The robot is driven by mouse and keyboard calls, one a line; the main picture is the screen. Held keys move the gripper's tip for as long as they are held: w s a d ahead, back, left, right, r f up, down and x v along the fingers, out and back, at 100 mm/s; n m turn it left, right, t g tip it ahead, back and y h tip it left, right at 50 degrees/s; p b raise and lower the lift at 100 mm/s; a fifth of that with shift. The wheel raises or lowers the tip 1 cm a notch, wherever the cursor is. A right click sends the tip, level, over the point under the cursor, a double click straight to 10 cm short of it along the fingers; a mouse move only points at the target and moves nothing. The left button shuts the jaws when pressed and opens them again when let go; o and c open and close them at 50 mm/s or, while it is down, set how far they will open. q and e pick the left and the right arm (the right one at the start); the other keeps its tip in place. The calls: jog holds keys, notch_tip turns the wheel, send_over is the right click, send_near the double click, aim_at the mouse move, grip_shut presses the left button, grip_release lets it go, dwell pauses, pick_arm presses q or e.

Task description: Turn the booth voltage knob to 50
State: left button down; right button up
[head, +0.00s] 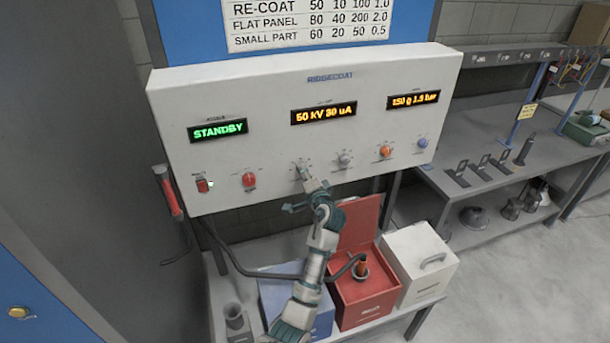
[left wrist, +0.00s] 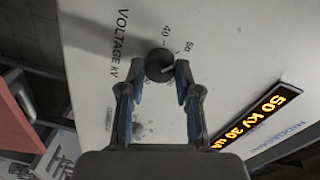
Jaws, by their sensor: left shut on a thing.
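The white control box (head: 270,80) has a row of knobs below its displays. The voltage knob (left wrist: 158,63) is dark and round in the left wrist view, beside a printed VOLTAGE kV label and marks 40 and 50. My left gripper (left wrist: 160,76) is shut on it, one blue-padded finger on each side. In the head view my left gripper (head: 304,184) reaches up to the panel and partly covers the knob. The amber voltage display (left wrist: 258,113) reads 50 kV 30 uA. The knob's exact pointer direction is hard to read. My right gripper is not in view.
The other knobs, grey (head: 345,159), orange (head: 385,151) and blue (head: 423,143), sit to the right; a red knob (head: 249,180) sits left. The green display (head: 218,131) reads STANDBY. A red box (head: 365,300) and white box (head: 420,262) stand below.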

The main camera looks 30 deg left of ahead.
pick_arm(q)
jog(key=shift+f, duration=0.15)
jog(key=c, duration=0.8)
grip_release()
jog(key=shift+w, duration=0.1)
jog(key=shift+a, duration=0.1)
jog(key=v, duration=1.2)
jog(key=shift+f, duration=0.15)
